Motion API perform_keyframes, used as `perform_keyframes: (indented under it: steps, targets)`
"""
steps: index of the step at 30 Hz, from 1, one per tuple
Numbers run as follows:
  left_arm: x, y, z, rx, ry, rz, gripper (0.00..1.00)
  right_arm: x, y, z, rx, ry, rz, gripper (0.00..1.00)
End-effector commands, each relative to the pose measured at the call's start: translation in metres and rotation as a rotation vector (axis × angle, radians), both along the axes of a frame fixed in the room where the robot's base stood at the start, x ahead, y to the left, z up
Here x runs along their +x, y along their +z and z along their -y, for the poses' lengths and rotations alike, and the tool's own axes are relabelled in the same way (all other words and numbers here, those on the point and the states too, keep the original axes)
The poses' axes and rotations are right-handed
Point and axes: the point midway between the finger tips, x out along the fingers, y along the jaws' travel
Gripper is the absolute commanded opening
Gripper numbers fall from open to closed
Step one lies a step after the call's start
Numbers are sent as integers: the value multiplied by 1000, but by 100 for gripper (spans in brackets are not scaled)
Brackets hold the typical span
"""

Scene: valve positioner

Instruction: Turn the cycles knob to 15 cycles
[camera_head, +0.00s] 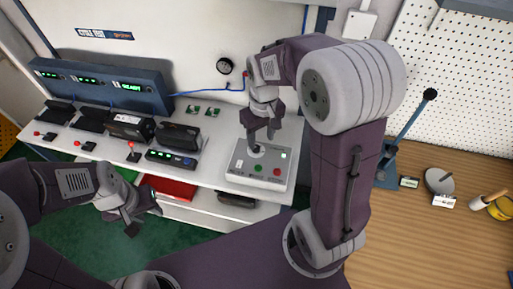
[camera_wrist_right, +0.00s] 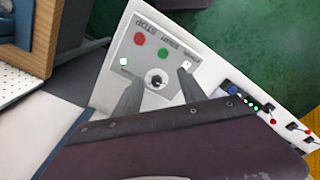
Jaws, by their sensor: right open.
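The grey control box (camera_head: 262,172) stands on the white bench, with a green and a red button on its top. My right gripper (camera_head: 257,143) is over the box and hides part of the knob in the head view. In the right wrist view my right gripper (camera_wrist_right: 160,76) is open, with one finger on each side of the knob; contact is not visible. My left gripper (camera_head: 142,217) appears open and empty, in front of the bench.
A row of black devices (camera_head: 178,137) and a display unit with green readouts (camera_head: 100,83) stand to the left on the bench. A red bin (camera_head: 172,187) sits below. A blue lever stand (camera_head: 390,160) and a wooden table (camera_head: 450,235) are at the right.

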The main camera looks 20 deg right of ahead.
Motion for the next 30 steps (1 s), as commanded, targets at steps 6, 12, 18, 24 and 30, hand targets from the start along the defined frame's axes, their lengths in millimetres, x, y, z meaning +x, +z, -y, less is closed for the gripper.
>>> perform_keyframes:
  steps: [6,12,18,24,30]
  targets:
    - [0,-34,0,0,0,0,36,71,-37,10,-9,12,-1,49]
    - [0,-35,0,0,0,0,36,67,-50,11,-8,6,-30,49]
    - [0,-34,0,0,0,0,36,66,-80,11,-8,5,-34,49]
    - [0,-33,0,0,0,0,36,66,-120,11,-8,5,-32,49]
    - [0,-32,0,0,0,0,36,67,-138,11,-8,5,-29,49]
